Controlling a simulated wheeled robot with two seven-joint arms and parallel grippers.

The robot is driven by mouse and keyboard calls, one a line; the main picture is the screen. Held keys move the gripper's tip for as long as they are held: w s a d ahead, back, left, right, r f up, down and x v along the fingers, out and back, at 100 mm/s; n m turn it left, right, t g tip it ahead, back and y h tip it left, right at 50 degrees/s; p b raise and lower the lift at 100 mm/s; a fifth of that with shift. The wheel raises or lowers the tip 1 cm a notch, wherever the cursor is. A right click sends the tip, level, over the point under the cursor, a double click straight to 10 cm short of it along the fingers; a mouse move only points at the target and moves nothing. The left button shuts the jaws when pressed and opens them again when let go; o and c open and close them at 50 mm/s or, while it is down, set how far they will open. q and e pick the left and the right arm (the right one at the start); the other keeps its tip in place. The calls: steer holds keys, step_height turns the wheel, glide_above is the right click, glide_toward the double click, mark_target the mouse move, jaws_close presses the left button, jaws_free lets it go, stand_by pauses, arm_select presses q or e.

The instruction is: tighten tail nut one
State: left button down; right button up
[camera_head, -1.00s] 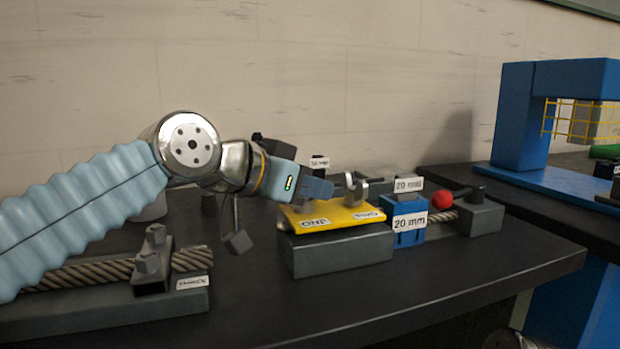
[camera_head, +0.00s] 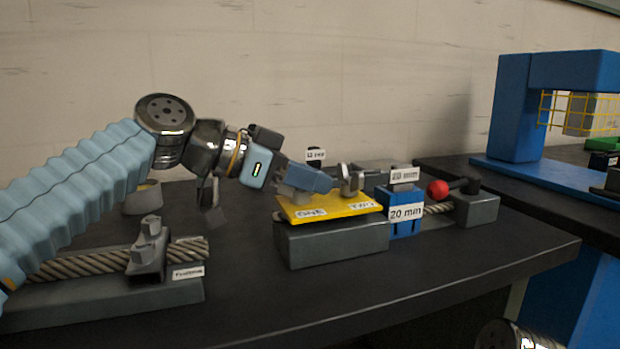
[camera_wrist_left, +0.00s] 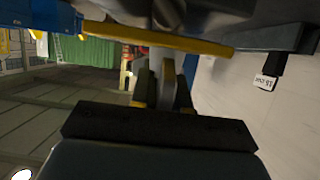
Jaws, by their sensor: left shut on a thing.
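A yellow plate (camera_head: 340,209) with labels ONE and TWO lies on a grey block (camera_head: 335,244). My left gripper (camera_head: 328,184) reaches in from the left, low over the plate. It is shut on a small grey metal piece, mostly hidden by the fingers; I cannot tell whether this is tail nut one. A grey part (camera_head: 291,192) stands on the plate behind label ONE, partly covered by the gripper. Another grey metal part (camera_head: 351,181) stands near label TWO. The wrist view shows the yellow plate's edge (camera_wrist_left: 160,40).
A blue block labelled 20 mm (camera_head: 406,219) stands right of the plate, with a red ball (camera_head: 437,189) beyond it. A grey fixture with a rope (camera_head: 90,264) lies at front left. A blue frame (camera_head: 513,115) stands at right.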

arm_select(q)
steer(key=c, duration=1.2)
jaws_free()
steer(key=v, duration=1.4)
steer(key=shift+f, duration=0.15)
